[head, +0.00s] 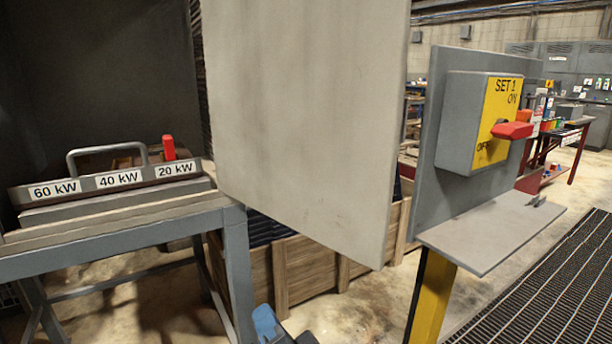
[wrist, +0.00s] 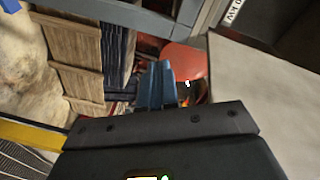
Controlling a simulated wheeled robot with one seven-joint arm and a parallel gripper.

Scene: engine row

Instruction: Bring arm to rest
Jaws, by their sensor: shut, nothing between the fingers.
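My gripper (wrist: 156,85) shows in the wrist view as blue fingers close together, with nothing between them. In the head view, a blue piece at the bottom edge (head: 267,323) looks like its fingers; most of my arm is out of that view. The gripper is low, in front of the wooden crate (head: 300,268) and just right of the near leg of the grey steel stand (head: 236,270). It is apart from the switch post on the right.
A large pale panel (head: 305,120) hangs across the middle. A switch box (head: 482,120) with a red handle stands above a grey shelf (head: 492,232) and yellow post (head: 432,298). Left are 60, 40 and 20 kW labels (head: 118,180). A red rounded thing (wrist: 184,62) lies beyond the fingers.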

